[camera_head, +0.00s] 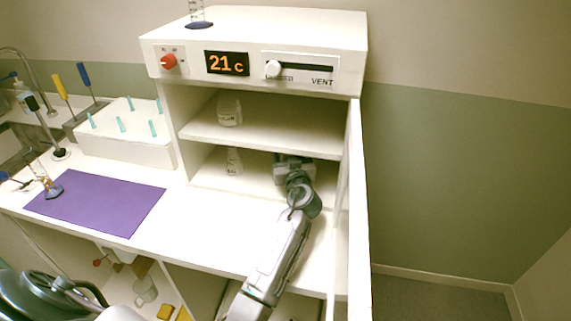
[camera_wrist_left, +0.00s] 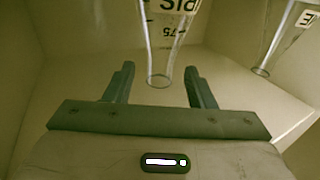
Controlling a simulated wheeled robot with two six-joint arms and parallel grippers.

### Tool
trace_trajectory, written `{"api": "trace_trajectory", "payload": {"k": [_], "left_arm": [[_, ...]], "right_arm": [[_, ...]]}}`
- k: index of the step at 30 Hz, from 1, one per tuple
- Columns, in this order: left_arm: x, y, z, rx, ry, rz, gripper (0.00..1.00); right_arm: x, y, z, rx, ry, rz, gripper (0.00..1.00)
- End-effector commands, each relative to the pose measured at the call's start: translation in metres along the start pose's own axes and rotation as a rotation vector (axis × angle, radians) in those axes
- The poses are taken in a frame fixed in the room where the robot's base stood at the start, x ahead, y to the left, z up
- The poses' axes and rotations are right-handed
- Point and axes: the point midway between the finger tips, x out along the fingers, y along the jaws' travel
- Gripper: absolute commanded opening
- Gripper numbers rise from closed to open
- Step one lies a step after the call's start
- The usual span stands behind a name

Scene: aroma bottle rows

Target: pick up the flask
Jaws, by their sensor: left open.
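My left gripper (camera_head: 290,163) reaches into the lower shelf compartment of the white cabinet, at its right side. In the left wrist view the gripper (camera_wrist_left: 159,70) is open. A clear glass flask (camera_wrist_left: 168,30) with black printed lettering shows ahead, its narrow round end between the two fingertips in the picture. I cannot tell whether they touch. In the head view this flask is hidden by the gripper. A second clear flask (camera_head: 233,161) stands to the left on the lower shelf; one also shows at the right edge of the wrist view (camera_wrist_left: 288,35). My right gripper is not in view.
Another labelled flask (camera_head: 229,110) stands on the upper shelf (camera_head: 270,133).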

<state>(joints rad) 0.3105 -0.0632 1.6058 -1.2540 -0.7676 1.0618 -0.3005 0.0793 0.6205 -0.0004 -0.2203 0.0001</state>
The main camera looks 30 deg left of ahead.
Motion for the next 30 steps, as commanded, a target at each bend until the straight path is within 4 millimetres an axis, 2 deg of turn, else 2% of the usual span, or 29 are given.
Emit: {"api": "trace_trajectory", "payload": {"k": [2,9,20,30], "left_arm": [[0.000,0.000,0.000,0.000,0.000,0.000,0.46],[0.000,0.000,0.000,0.000,0.000,0.000,0.00],[0.000,0.000,-0.001,-0.001,0.000,0.001,0.00],[0.007,0.003,-0.014,-0.001,0.001,0.007,0.00]], "right_arm": [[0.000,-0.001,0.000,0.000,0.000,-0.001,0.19],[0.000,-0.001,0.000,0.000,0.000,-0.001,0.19],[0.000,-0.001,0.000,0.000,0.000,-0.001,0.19],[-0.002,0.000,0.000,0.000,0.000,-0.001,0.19]]}}
